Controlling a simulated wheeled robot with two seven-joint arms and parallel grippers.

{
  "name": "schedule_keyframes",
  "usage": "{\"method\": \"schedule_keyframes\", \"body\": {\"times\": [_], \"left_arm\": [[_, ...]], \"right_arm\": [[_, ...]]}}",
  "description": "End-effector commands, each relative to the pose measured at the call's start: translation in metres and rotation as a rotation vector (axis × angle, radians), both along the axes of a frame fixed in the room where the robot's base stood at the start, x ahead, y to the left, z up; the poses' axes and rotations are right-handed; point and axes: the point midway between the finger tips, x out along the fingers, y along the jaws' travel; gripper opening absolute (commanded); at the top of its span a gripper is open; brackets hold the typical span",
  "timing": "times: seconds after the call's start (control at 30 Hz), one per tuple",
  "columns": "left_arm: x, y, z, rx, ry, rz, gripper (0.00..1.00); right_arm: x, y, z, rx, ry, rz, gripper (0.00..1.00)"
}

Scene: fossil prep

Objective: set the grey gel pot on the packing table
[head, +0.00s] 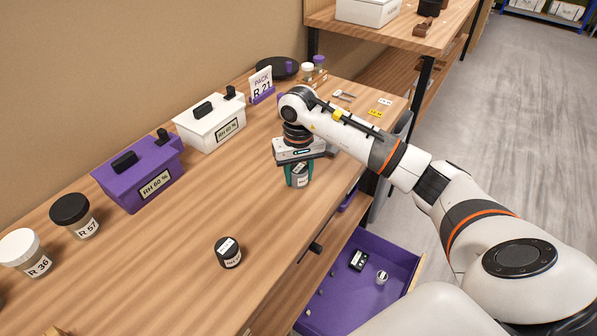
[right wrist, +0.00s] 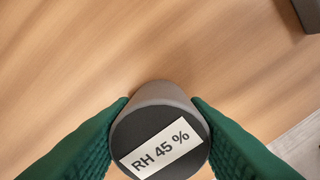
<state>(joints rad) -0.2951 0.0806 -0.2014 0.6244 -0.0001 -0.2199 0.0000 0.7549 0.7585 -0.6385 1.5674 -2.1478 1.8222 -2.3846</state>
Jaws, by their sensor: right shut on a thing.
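The grey gel pot (head: 299,181) is held between the green fingers of my right gripper (head: 297,177), over the wooden table (head: 190,200) near its front edge. In the right wrist view the pot (right wrist: 160,92) shows its dark round top with a white label reading RH 45 %, and a green finger presses on each side. The pot looks upright. I cannot tell whether its base touches the wood. A PACK R 21 sign (head: 262,84) stands on this table, behind my gripper. My left gripper is not in view.
A purple box (head: 140,178), a white box (head: 212,125) and jars R 57 (head: 76,215) and R 36 (head: 27,252) line the back. A small black pot (head: 228,252) stands nearer the front. An open purple drawer (head: 345,305) juts out below. The wood around the held pot is clear.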

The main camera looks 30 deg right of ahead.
Motion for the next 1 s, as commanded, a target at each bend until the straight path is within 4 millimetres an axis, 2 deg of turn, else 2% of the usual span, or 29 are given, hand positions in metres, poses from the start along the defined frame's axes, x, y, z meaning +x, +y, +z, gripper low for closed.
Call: {"method": "schedule_keyframes", "body": {"times": [0.07,0.1,0.23,0.5,0.63,0.77,1.0], "left_arm": [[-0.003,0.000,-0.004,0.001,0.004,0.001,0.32],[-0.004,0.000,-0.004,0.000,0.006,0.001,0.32],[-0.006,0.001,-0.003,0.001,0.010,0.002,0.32],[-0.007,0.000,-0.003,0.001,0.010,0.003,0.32],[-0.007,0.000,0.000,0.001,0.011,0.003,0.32],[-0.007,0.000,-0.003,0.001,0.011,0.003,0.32],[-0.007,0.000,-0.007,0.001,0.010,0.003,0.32]], "right_arm": [[0.000,0.000,-0.004,-0.001,-0.001,0.000,0.18],[0.000,0.000,-0.004,-0.001,-0.001,0.000,0.43],[0.000,0.000,-0.003,-0.001,0.000,0.000,0.63],[0.000,0.000,-0.002,0.000,0.000,0.000,0.63],[0.001,0.000,0.006,-0.001,-0.002,0.000,0.63],[0.001,-0.001,0.027,-0.003,-0.005,0.001,0.63],[0.001,-0.001,0.081,-0.001,-0.006,0.000,0.63]]}}
